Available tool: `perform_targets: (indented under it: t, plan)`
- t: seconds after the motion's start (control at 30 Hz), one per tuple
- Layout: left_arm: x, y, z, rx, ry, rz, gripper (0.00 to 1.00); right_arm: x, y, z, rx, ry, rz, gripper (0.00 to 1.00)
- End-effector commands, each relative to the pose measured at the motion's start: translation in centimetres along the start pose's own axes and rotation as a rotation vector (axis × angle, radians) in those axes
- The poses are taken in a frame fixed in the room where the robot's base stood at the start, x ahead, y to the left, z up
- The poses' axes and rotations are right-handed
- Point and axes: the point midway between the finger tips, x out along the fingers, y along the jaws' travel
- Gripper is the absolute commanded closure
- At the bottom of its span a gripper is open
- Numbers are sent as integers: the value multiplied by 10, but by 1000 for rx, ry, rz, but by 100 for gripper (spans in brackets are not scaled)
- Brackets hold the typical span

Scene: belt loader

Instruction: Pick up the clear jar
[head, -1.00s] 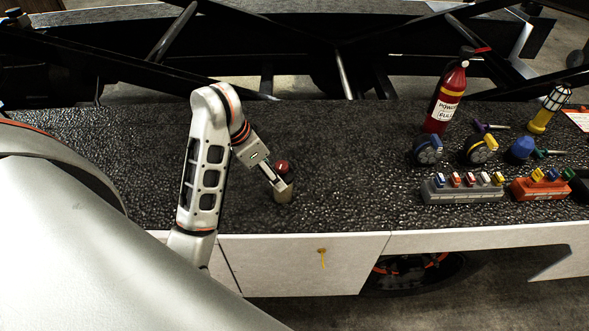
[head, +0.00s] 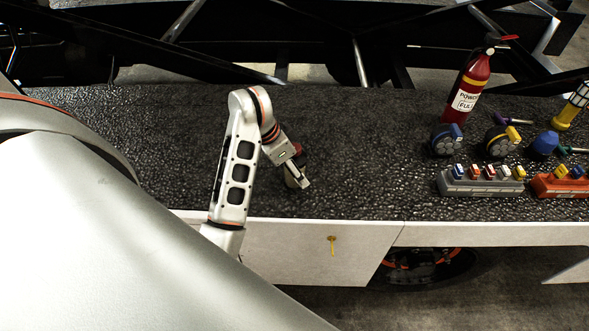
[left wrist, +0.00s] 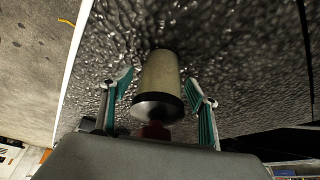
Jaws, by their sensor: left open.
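The clear jar (left wrist: 160,82) looks pale and cylindrical in the left wrist view, with a dark rim and a red knob at the end nearest the camera. In the left wrist view my left gripper (left wrist: 162,90) is open, with one teal-lined finger on each side of the jar and visible gaps between. My right gripper is not in view.
On the black deck (head: 370,150) to the right stand a red fire extinguisher (head: 466,90), two round blue and yellow reels, a grey block (head: 480,181) with coloured pieces and an orange block (head: 562,186). A white panel (head: 300,250) lies below the deck's front edge. The deck left of the arm is clear.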

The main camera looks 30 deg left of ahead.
Motion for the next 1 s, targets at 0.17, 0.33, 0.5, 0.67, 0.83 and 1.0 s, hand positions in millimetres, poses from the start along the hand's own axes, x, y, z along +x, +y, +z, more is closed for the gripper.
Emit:
perform_targets:
  t: [0.17,0.33,0.5,0.67,0.83,1.0]
  plan:
    - [0,0,0,0,0,0,74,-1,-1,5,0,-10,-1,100]
    - [0,0,0,0,0,0,89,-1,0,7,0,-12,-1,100]
    - [-1,0,0,1,1,-1,93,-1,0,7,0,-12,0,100]
    - [-2,0,-1,1,1,-1,93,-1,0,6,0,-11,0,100]
    - [-11,-1,-4,0,0,-3,93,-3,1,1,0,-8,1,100]
    - [-34,-1,-14,1,3,-4,93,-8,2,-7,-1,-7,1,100]
